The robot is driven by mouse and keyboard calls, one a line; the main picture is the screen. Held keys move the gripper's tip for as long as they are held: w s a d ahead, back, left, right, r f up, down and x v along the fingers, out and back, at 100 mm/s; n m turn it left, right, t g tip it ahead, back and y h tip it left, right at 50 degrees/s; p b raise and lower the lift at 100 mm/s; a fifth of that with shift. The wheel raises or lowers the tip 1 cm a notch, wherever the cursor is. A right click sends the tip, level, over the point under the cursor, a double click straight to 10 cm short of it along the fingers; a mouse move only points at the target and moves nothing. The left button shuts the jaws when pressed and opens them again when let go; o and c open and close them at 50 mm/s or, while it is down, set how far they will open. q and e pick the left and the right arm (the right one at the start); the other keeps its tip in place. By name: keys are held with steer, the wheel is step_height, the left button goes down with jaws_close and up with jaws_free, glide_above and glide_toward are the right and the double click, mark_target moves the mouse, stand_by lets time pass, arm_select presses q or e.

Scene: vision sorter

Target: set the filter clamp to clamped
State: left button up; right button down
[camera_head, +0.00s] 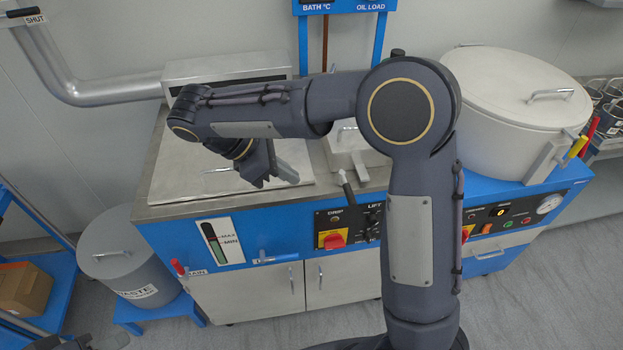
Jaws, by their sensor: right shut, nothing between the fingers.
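My right arm reaches up through the middle of the head view and bends left. Its gripper (280,172) points down over the steel lid (175,185) of the blue machine, shut and empty. To its right is a small lidded metal box (345,158) with a bar handle, partly hidden by my arm. A short lever with a black grip (347,183) stands at the box's front edge, apart from the gripper. It may be the filter clamp; no readable label confirms this or its setting.
A large round lidded drum (515,85) with red and yellow levers stands at the right. A control panel (330,228) is partly behind my arm. A blue-handled valve (275,258) and red-handled drain (180,268) are on the front. A grey waste bin (130,262) stands left.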

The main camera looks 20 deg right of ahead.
mark_target(351, 197)
arm_select(q)
steer(key=shift+r+p, duration=0.45)
steer(key=shift+p, duration=0.05)
arm_select(e)
steer(key=shift+s+d+r+x, duration=0.1)
steer(key=shift+d+r+x, duration=0.25)
steer(key=shift+x, duration=1.65)
steer(key=shift+s+d+r+x, duration=0.1)
steer(key=shift+d+r+x, duration=0.2)
steer(key=shift+x, duration=1.75)
steer(key=shift+s+d+r+x, duration=0.15)
steer(key=shift+d+x, duration=0.25)
steer(key=shift+x, duration=1.6)
